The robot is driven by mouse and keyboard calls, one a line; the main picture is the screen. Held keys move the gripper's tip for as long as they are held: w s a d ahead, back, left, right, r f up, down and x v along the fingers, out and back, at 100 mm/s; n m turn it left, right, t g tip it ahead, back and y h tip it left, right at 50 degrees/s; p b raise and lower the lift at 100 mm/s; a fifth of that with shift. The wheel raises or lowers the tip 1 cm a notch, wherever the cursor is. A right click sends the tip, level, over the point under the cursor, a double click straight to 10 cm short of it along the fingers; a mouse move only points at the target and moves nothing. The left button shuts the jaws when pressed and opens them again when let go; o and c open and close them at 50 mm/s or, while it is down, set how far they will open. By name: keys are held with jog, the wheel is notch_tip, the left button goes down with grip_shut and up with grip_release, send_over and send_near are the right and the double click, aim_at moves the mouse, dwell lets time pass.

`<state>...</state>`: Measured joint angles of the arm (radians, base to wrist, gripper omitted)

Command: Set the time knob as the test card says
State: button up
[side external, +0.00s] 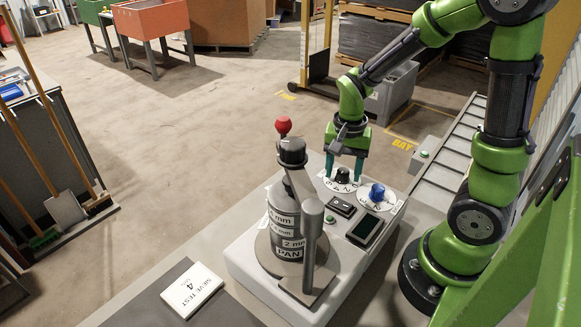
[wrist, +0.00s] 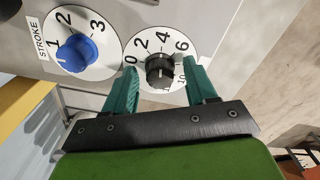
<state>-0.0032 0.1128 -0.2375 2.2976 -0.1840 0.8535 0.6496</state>
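The black time knob (wrist: 160,68) sits on a white dial (wrist: 141,79) marked 0, 2, 4, 6 and 10 in the wrist view; I cannot tell which number it points to. My gripper (wrist: 160,66) is open, with one green finger on each side of the knob and gaps showing. The side external view also shows my gripper (side external: 344,173) down at the black knob (side external: 343,178). The test card (side external: 191,290) lies flat on the bench at the lower left and reads "SIEVE TEST" with a large 4; the small line below is hard to read.
A blue knob (wrist: 75,54) on a dial labelled STROKE is close to the left finger. The panel also holds a black switch (side external: 341,206), a green button (side external: 330,218) and a dark display (side external: 365,230). A sieve stack (side external: 284,215) and grey post (side external: 311,240) stand beside them.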

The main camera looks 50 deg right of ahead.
aim_at(341, 169)
notch_tip(341, 169, up, 17)
dwell(0.5)
jog(key=shift+f, duration=0.1)
jog(key=s+a+n+t+y, duration=0.2)
jog(key=s+a+n+t, duration=0.2)
jog(key=a+n+t, duration=0.3)
jog(key=a+n, duration=0.2)
jog(key=shift+s+a+f, duration=0.15)
jog(key=shift+s+a, duration=0.2)
jog(key=shift+a, duration=0.05)
